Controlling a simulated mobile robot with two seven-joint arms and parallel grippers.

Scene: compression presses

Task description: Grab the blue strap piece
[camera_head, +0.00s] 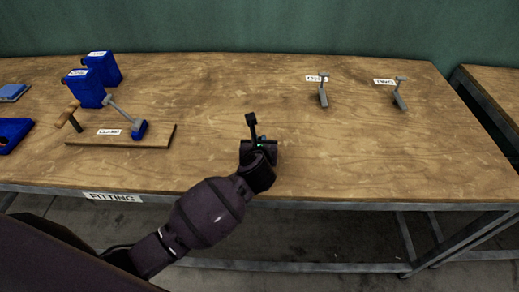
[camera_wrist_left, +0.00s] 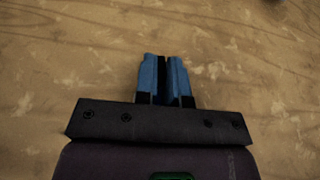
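Several blue things lie at the left of the wooden table in the head view, and I cannot tell which is the strap piece. A dark-blue piece with a recess (camera_head: 13,133) is cut off by the left edge. A small blue piece (camera_head: 140,131) sits at the right end of the clamp board, by the grey lever. My left gripper (camera_head: 262,138) is over the middle of the table, right of these pieces. In the left wrist view its blue fingertips (camera_wrist_left: 164,78) are close together with a dark strip between them, and no held object shows. My right gripper is not in view.
The clamp board (camera_head: 90,135) has a wooden handle (camera_head: 70,114). Two labelled blue blocks (camera_head: 86,88) stand behind it, and a lighter blue piece (camera_head: 12,91) is far left. Two grey clamps (camera_head: 323,92) (camera_head: 400,96) stand back right.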

